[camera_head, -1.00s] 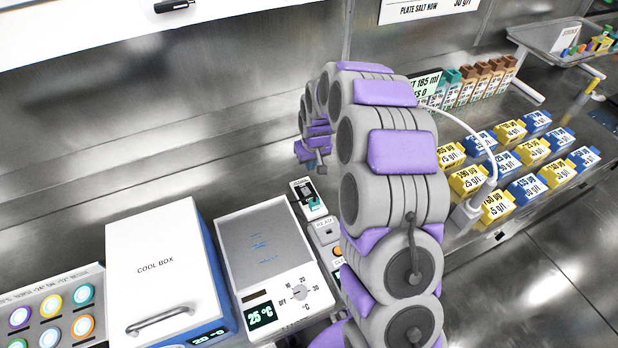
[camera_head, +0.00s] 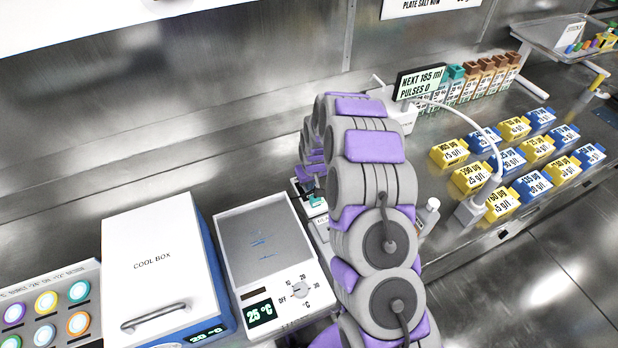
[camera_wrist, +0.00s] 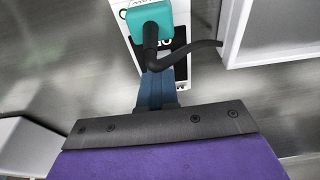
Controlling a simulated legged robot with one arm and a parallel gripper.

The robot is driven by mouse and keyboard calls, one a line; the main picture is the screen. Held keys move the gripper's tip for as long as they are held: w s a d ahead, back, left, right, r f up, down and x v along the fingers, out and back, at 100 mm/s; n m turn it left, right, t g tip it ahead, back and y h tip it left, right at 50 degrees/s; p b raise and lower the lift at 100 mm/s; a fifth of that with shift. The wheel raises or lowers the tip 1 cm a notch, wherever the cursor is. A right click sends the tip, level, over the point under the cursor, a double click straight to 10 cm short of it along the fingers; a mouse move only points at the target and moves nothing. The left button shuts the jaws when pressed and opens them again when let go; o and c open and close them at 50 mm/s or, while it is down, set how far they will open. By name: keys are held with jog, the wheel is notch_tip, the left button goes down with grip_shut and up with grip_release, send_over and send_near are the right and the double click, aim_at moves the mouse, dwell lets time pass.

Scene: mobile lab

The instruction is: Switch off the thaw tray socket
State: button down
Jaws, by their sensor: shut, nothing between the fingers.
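The thaw tray (camera_head: 258,238) is a white unit with a grey recessed plate, a dial and a 25 °C display. Just right of it is a small white socket unit (camera_head: 318,212), partly hidden by my arm. In the wrist view, what looks like this white socket unit (camera_wrist: 181,72) carries a teal plug (camera_wrist: 150,19) with a black cable, and a partly covered dark label. My gripper (camera_wrist: 155,76) is shut and empty, its blue fingers overlapping the near end of the unit, just below the plug. Contact cannot be told. The switch is not clearly visible.
A white cool box (camera_head: 153,262) stands left of the thaw tray. Right of my arm are a white bottle (camera_head: 428,214), a display sign (camera_head: 420,84) and several blue and yellow labelled blocks (camera_head: 512,160). The black cable (camera_wrist: 200,47) crosses just ahead of my fingers.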

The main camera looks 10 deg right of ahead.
dwell(0.3)
jog(key=shift+s+f+t, duration=0.2)
jog(key=shift+f+t, duration=0.1)
jog(key=shift+d, duration=0.1)
jog(key=shift+w, duration=0.2)
jog(key=shift+w+a+r, duration=0.2)
jog(key=shift+w, duration=0.4)
